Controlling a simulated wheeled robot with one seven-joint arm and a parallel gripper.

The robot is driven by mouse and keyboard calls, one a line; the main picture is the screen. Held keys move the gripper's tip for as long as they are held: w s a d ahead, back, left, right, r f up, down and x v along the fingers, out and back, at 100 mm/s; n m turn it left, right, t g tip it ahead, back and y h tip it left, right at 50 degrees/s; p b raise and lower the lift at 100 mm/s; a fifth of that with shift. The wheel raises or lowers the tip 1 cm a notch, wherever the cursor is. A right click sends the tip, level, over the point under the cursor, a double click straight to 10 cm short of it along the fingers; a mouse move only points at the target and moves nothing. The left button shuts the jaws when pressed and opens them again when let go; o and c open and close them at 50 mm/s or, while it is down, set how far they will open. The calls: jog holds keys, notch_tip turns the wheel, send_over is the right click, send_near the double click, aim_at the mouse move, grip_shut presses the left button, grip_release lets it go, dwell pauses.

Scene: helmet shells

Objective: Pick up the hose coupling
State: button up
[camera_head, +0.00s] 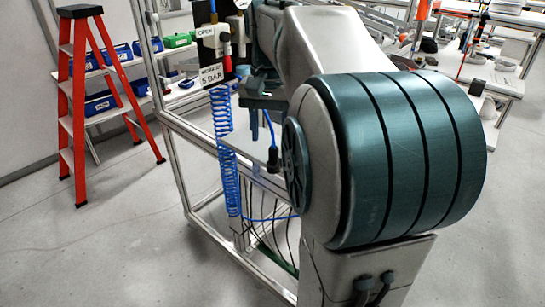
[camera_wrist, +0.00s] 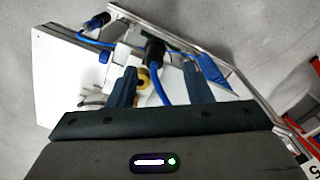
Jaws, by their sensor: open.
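A black fitting on a blue line, which looks like the hose coupling (camera_head: 273,159), hangs in front of the metal frame in the head view. In the wrist view a black cylindrical end (camera_wrist: 155,51) with a blue line shows between and beyond my fingertips. My gripper (camera_head: 262,135) points down, its fingers apart and empty, and the black fitting is below it in the head view. In the wrist view my gripper (camera_wrist: 158,68) has a finger on either side of the blue line. A brass-coloured ring (camera_wrist: 142,80) sits beside the left finger. I see no contact.
A blue coiled hose (camera_head: 226,150) hangs left of my gripper along the aluminium frame (camera_head: 205,145). Signs and a red-handled fitting (camera_head: 226,55) are above it. An orange stepladder (camera_head: 80,95) and shelves with bins stand at left. My arm hides much of the right.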

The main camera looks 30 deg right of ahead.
aim_at(274, 147)
jog(key=shift+s+d+f+p, duration=0.15)
jog(key=shift+f+p, duration=0.1)
jog(key=shift+f, duration=1.15)
jog(key=shift+s+d+f+p, duration=0.15)
jog(key=shift+f+p, duration=0.1)
jog(key=shift+f, duration=1.15)
grip_shut()
